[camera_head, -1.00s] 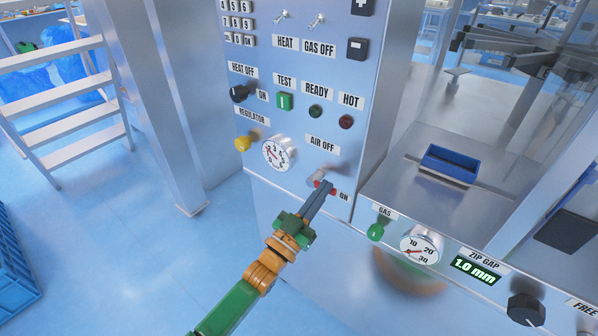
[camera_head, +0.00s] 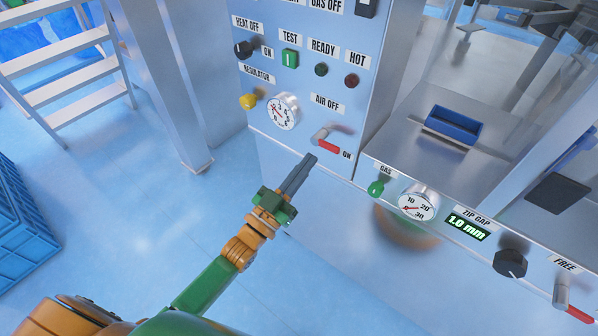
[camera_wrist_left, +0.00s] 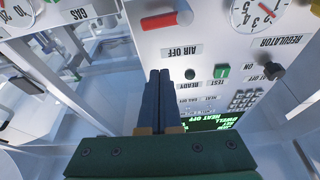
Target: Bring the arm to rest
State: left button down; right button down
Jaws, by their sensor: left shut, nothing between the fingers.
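My left gripper (camera_head: 311,158) shows in the head view just below and left of the red-tipped air lever (camera_head: 328,145). Its dark fingers are shut together with nothing between them, and they look apart from the lever. In the left wrist view the shut fingers (camera_wrist_left: 158,76) point up the picture toward the machine panel. In the head view the lever's red end points to the ON label. My right gripper is in neither view.
The control panel (camera_head: 300,100) carries a regulator gauge (camera_head: 283,111), a yellow knob (camera_head: 248,101) and a green TEST button (camera_head: 290,59). Open floor (camera_head: 130,210) lies left, beside a blue crate (camera_head: 22,230).

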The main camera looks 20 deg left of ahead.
pick_arm(q)
jog(key=shift+v, duration=1.1)
jog(key=s+a+f+n+g+y, duration=0.1)
jog(key=s+f+g+y, duration=0.15)
jog(key=f, duration=0.55)
jog(key=s+a+f+g+y+p, duration=0.1)
jog(key=a+f+g, duration=0.15)
jog(key=f, duration=0.55)
jog(key=s+f+n+g+y, duration=0.1)
jog(key=s+f+g+y, duration=0.15)
jog(key=f, duration=0.65)
jog(key=s+a+f+g, duration=0.1)
jog(key=s+f+g, duration=0.3)
jog(key=s, duration=0.5)
jog(key=s+a+f+g+y+p, duration=0.1)
jog(key=s+f+g, duration=0.3)
jog(key=s, duration=0.6)
jog(key=s+a+f+g, duration=0.1)
jog(key=s+f+g, duration=0.3)
jog(key=s+f, duration=0.4)
jog(key=shift+s+y, duration=0.4)
jog(key=shift+s, duration=0.3)
jog(key=shift+w, duration=0.15)
